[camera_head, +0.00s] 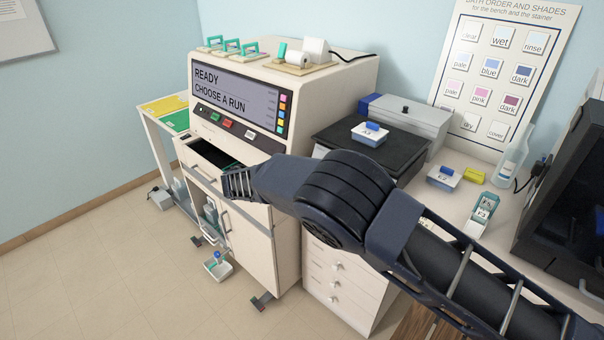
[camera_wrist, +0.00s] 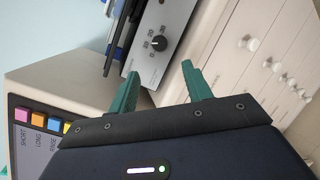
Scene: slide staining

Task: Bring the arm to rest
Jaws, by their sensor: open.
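My arm (camera_head: 345,195) reaches across the head view from the lower right, in front of the bench drawers and the stainer. In the wrist view my gripper (camera_wrist: 160,70) has its two green fingers apart, with nothing held between them. Its fingers do not show clearly in the head view. Beyond the fingers are a grey unit with a dial (camera_wrist: 157,43) and white drawers (camera_wrist: 262,50).
The stainer (camera_head: 285,75) reads READY, CHOOSE A RUN; its upper drawer (camera_head: 203,152) is pulled out near my arm's end. A dark-topped unit (camera_head: 345,133) bears a labelled box. A bottle (camera_head: 512,155) and a monitor (camera_head: 570,190) stand right.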

